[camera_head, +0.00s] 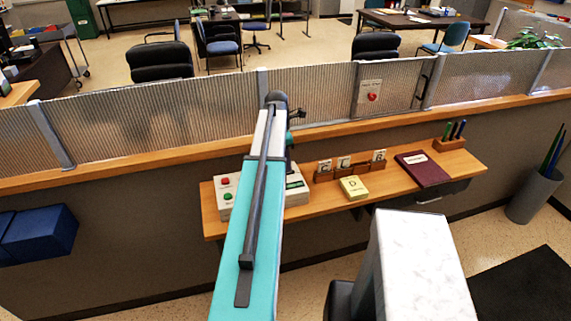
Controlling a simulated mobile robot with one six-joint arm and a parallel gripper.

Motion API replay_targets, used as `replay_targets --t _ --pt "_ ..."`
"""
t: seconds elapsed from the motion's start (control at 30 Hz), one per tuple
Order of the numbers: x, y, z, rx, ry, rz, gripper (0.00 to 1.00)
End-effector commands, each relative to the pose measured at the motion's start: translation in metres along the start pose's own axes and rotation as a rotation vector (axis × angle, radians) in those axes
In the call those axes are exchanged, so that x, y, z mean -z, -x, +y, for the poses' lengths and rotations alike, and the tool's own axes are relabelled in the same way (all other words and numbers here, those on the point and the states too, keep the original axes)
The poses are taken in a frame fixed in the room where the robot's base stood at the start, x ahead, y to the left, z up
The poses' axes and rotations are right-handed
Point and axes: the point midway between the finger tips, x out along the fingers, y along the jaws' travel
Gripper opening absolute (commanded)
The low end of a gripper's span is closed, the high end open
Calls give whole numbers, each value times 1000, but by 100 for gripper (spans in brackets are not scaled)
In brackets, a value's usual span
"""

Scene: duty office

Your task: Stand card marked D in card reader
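A light box (225,192) with a red and a green button sits at the shelf's left end. Its middle is hidden behind my teal arm, and a dark panel shows on its right part. I cannot tell for sure which of these is the card reader. My gripper is not visible; my arm link covers that area.
A grey bin (533,195) stands at right, and blue boxes (40,237) are at left.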

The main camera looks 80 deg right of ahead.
Motion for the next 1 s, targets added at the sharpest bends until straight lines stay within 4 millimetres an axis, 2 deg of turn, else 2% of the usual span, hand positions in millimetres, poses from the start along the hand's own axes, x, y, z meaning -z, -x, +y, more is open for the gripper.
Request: replay_targets --t 1.0 --pt "1 105 2 0 0 0 26"
